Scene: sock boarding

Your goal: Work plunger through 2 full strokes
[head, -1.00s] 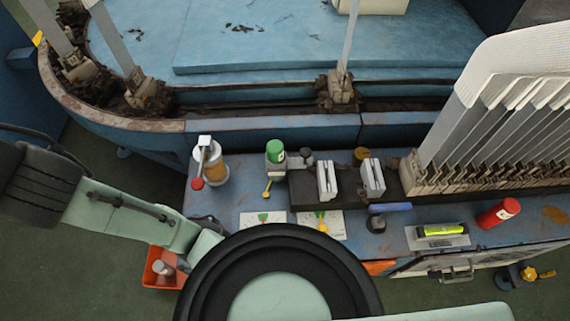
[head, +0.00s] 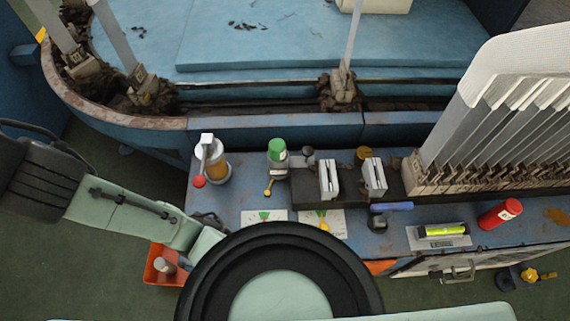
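I cannot tell for certain which part is the plunger. A pump-like bottle (head: 216,168) with an amber body, white top and red knob stands upright at the left end of the blue bench. To its right, a green-capped cylinder (head: 277,150) stands upright in a grey holder, with a small brass-coloured lever (head: 268,188) below. My gripper does not show clearly. My arm comes in from the left and passes toward the large black round joint at bottom centre, which hides part of the bench front. Nothing of mine visibly touches the bottle or the cylinder.
The bench (head: 226,198) also holds a dark block with two pale upright plates (head: 374,177), dial cards (head: 322,221), a red can (head: 499,213) and a yellow-green level (head: 442,230). A rack of sock boards (head: 520,100) stands right. An orange bin (head: 157,272) sits lower left.

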